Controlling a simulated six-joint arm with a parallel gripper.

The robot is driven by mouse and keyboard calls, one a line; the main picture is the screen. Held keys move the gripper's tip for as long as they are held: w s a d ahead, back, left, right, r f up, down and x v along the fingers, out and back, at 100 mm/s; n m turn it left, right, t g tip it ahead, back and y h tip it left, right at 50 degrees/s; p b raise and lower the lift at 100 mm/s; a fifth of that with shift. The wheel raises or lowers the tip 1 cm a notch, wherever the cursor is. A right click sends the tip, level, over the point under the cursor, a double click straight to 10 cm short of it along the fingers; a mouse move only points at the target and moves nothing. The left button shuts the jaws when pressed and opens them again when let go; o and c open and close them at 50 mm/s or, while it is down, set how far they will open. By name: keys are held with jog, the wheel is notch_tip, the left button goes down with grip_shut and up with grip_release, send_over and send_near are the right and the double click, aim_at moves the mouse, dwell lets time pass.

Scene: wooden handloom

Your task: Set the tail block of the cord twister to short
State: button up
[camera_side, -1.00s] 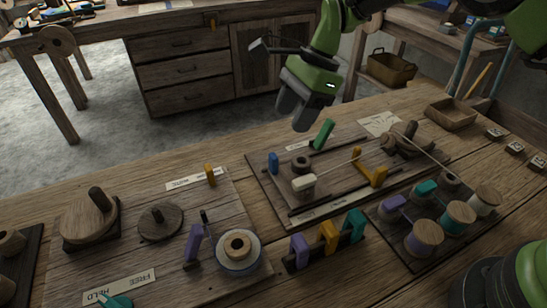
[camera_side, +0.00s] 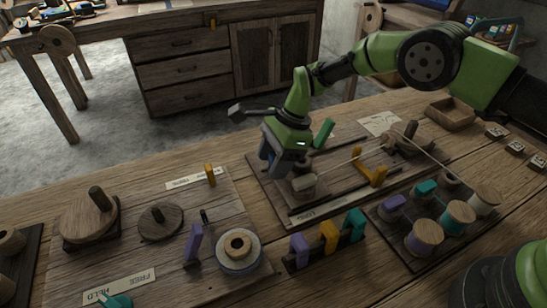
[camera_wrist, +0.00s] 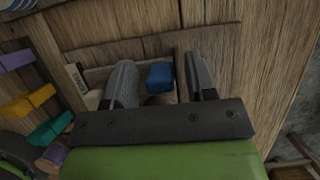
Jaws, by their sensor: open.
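My gripper (camera_side: 274,168) is low over the board's left end. In the wrist view a blue block (camera_wrist: 160,76) sits between the open fingers of my gripper (camera_wrist: 158,68), with gaps at its sides. In the side view my gripper hides the blue block. I cannot tell which piece is the tail block.
Purple, yellow and teal pegs (camera_side: 328,240) stand in front of the board. A rack of thread spools (camera_side: 425,238) is at right. Another board (camera_side: 150,235) with a spool and wooden discs lies at left. A wooden tray (camera_side: 451,114) is at back right.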

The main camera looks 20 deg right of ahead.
aim_at(306, 160)
grip_shut()
jog(key=d, duration=0.7)
jog(key=shift+d, duration=0.35)
grip_release()
jog(key=shift+a, duration=0.1)
jog(key=v, duration=1)
jog(key=shift+r, duration=0.1)
